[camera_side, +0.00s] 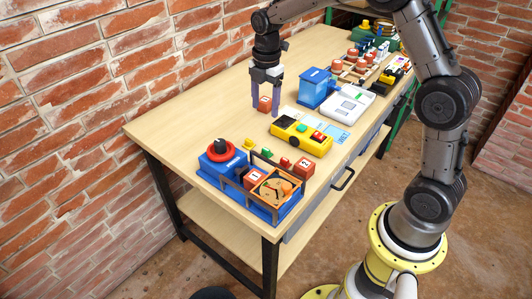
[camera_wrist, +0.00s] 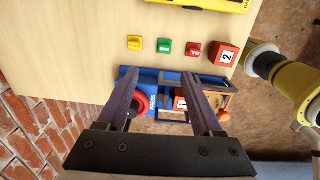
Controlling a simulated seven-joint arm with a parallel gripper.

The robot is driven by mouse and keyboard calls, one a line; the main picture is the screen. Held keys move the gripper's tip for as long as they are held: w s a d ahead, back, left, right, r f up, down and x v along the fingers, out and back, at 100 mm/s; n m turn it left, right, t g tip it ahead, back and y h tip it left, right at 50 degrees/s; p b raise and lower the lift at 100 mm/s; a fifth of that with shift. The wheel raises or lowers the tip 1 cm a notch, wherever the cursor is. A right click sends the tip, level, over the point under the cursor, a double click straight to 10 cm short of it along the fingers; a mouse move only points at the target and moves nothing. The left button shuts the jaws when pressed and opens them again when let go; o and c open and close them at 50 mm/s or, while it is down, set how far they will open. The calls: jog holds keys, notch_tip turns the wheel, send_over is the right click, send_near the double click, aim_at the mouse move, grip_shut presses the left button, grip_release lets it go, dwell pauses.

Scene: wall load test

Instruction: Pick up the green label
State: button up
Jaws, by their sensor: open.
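The green label (camera_side: 267,153) is a small green block on the wooden table, between a yellow block (camera_side: 248,144) and a small red block (camera_side: 284,162). In the wrist view, the green label (camera_wrist: 164,47) lies beyond my fingertips, apart from them. My gripper (camera_side: 265,113) is open and points down over the table, well behind the green label in the side view. My gripper (camera_wrist: 158,80) also shows in the wrist view with its two fingers spread and nothing held. A red cube (camera_side: 265,103) shows between the fingers in the side view; its distance from them is unclear.
A blue tray (camera_wrist: 150,76) with a red ring and an orange crate (camera_side: 274,187) stands at the near table end. A red cube marked 2 (camera_wrist: 228,54) is right of the row. A yellow device (camera_side: 302,139) lies farther along. A brick wall (camera_side: 100,80) borders the table.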

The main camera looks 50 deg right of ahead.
send_over(266, 149)
jog(key=f, duration=0.9)
jog(key=shift+d+f, duration=0.15)
jog(key=shift+d, duration=0.1)
jog(key=shift+a+f, duration=0.15)
jog(key=shift+f, duration=1.4)
jog(key=shift+a+f, duration=0.1)
jog(key=shift+f, duration=1.4)
grip_shut()
